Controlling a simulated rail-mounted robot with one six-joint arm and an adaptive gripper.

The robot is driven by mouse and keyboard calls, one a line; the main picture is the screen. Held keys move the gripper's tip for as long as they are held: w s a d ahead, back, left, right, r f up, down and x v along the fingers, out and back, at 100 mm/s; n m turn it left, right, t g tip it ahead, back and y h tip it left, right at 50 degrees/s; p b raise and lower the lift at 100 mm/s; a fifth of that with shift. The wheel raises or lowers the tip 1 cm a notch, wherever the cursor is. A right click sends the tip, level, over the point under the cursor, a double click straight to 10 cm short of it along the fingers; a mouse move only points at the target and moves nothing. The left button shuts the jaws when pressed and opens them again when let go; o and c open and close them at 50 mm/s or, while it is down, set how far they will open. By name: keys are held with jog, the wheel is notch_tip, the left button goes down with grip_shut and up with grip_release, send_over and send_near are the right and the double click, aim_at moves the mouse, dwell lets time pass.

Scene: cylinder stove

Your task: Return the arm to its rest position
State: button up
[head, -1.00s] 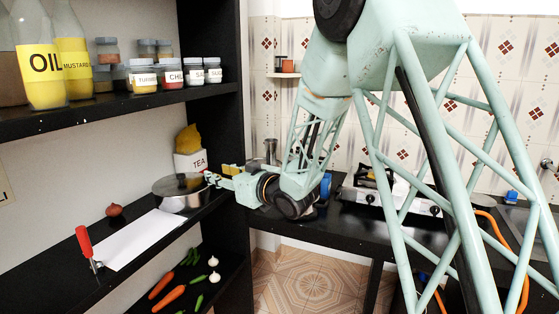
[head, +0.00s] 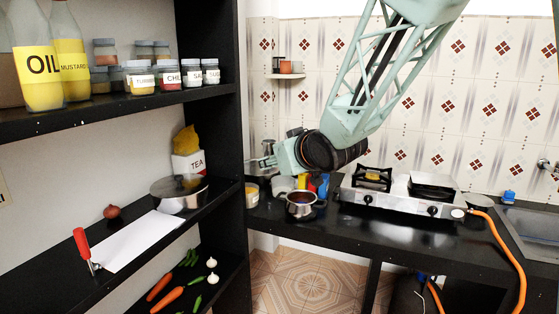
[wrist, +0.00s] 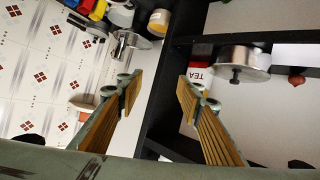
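My arm reaches in from the top right of the head view and bends down over the counter. My gripper (wrist: 157,90) shows in the wrist view with its two fingers spread wide and nothing between them. In the head view the gripper end (head: 262,162) is partly hidden behind the wrist and points toward the shelf's right upright. It hangs above the counter, apart from the lidded pot (head: 180,190) on the middle shelf.
The black shelf (head: 120,113) stands at left with jars and bottles. A white TEA box (head: 188,165) stands behind the lidded pot. Tiled wall lies behind.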

jog(key=s+d+r+m+g+h, duration=0.1)
jog(key=s+d+m+g+h, duration=0.15)
jog(key=s+d, duration=0.85)
jog(key=s+d+r+m+g+h, duration=0.1)
jog(key=s+d+r+m+h, duration=0.15)
jog(key=s+d, duration=0.85)
jog(key=s+f+g, duration=0.2)
jog(key=s, duration=1.4)
jog(key=s+f+m+g, duration=0.1)
jog(key=s+f+g, duration=0.1)
jog(key=s, duration=1.5)
jog(key=shift+s+d+f, duration=0.2)
jog(key=shift+f, duration=0.3)
jog(key=shift+g, duration=0.25)
